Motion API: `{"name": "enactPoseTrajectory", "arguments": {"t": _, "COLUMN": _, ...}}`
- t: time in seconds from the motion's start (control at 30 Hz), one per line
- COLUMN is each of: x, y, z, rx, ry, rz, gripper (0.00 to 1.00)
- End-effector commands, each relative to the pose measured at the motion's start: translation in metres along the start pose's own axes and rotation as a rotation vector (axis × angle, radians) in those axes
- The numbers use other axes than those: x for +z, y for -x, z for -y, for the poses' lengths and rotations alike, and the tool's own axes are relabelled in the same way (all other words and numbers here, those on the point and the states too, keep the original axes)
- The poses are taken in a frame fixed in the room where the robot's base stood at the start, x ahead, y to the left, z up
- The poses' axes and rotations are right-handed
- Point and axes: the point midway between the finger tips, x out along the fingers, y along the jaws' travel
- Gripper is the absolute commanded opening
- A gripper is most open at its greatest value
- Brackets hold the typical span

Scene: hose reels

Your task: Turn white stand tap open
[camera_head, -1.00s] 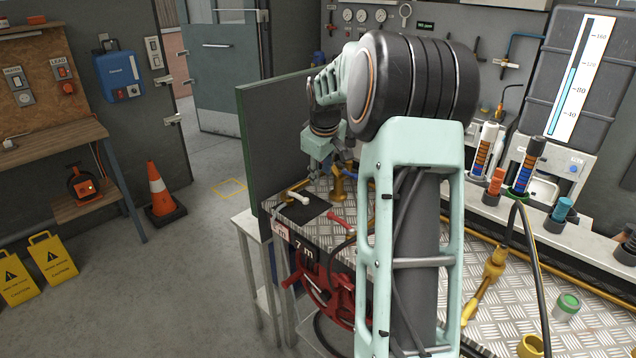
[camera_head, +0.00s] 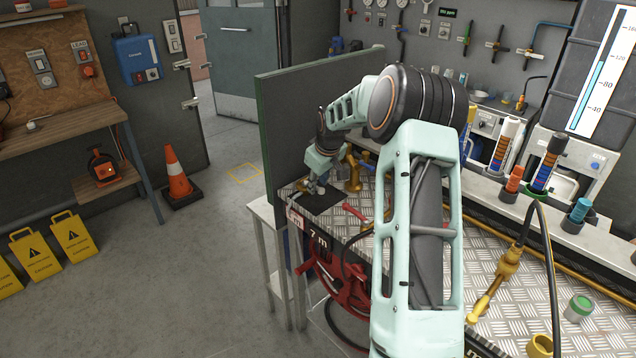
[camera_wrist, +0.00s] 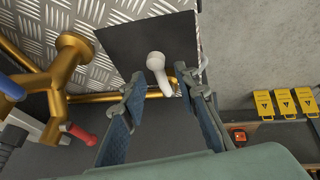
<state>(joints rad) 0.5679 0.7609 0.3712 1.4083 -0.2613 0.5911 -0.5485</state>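The white tap handle (camera_wrist: 156,62) shows in the wrist view as a rounded knob with a short lever, above a black square plate (camera_wrist: 120,42). My gripper (camera_wrist: 160,92) is open, with one finger on each side of the lever's end. I see no clear contact with either finger. In the head view my gripper (camera_head: 317,188) is low over the black plate (camera_head: 326,204) at the bench's far left corner and hides most of the white handle.
A brass standpipe (camera_head: 353,174) stands close to the right of my gripper. A red lever (camera_head: 354,211) lies nearer on the bench, above a red hose reel (camera_head: 340,285). A dark green panel (camera_head: 285,120) stands just behind and left. Open floor lies left of the bench.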

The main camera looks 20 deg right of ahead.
Motion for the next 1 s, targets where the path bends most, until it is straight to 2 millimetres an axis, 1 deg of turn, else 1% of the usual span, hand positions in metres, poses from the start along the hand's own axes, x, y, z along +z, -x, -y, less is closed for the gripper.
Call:
{"name": "enactPoseTrajectory", "arguments": {"t": 0.13, "x": 0.0000, "y": -0.0064, "z": 0.0002, "rx": 0.000, "ry": 0.000, "rz": 0.000, "gripper": 0.28}}
{"name": "enactPoseTrajectory", "arguments": {"t": 0.37, "x": 0.0001, "y": -0.0071, "z": 0.0001, "rx": 0.001, "ry": 0.001, "rz": 0.000, "gripper": 0.28}}
{"name": "enactPoseTrajectory", "arguments": {"t": 0.4, "x": 0.0002, "y": -0.0070, "z": 0.0001, "rx": 0.000, "ry": 0.000, "rz": 0.001, "gripper": 0.27}}
{"name": "enactPoseTrajectory", "arguments": {"t": 0.6, "x": 0.0002, "y": -0.0069, "z": 0.0001, "rx": 0.000, "ry": 0.000, "rz": 0.001, "gripper": 0.05}}
{"name": "enactPoseTrajectory", "arguments": {"t": 0.67, "x": 0.0002, "y": -0.0068, "z": 0.0002, "rx": 0.000, "ry": 0.000, "rz": 0.001, "gripper": 0.00}}
{"name": "enactPoseTrajectory", "arguments": {"t": 1.0, "x": 0.0015, "y": -0.0072, "z": 0.0003, "rx": -0.001, "ry": 0.000, "rz": 0.003, "gripper": 0.00}}
